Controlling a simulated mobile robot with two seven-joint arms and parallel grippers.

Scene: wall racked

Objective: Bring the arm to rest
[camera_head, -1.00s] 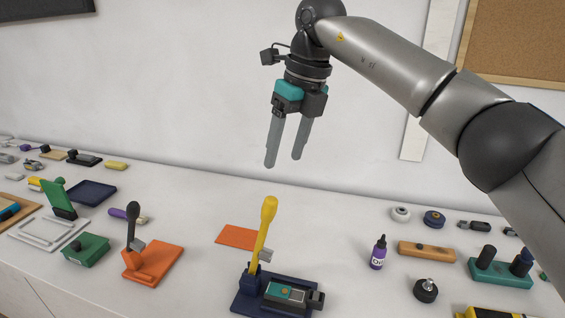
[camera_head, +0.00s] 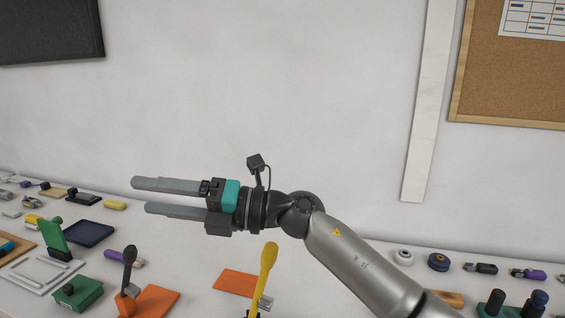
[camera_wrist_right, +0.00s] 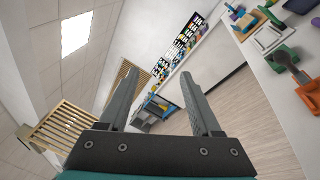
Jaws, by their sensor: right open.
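My right gripper (camera_head: 140,196) is held level above the bench in the head view, its two grey fingers pointing left. The fingers are apart with nothing between them. Its arm comes in from the lower right. In the right wrist view the two fingers (camera_wrist_right: 160,85) stand apart and empty, with the room beyond them. My left gripper does not show.
The white bench (camera_head: 190,265) lies below, against a plain wall. A yellow lever (camera_head: 266,262), an orange-based dark lever (camera_head: 129,262), an orange sheet (camera_head: 236,282) and a green stand (camera_head: 53,238) are on it. A corkboard (camera_head: 505,75) hangs at upper right.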

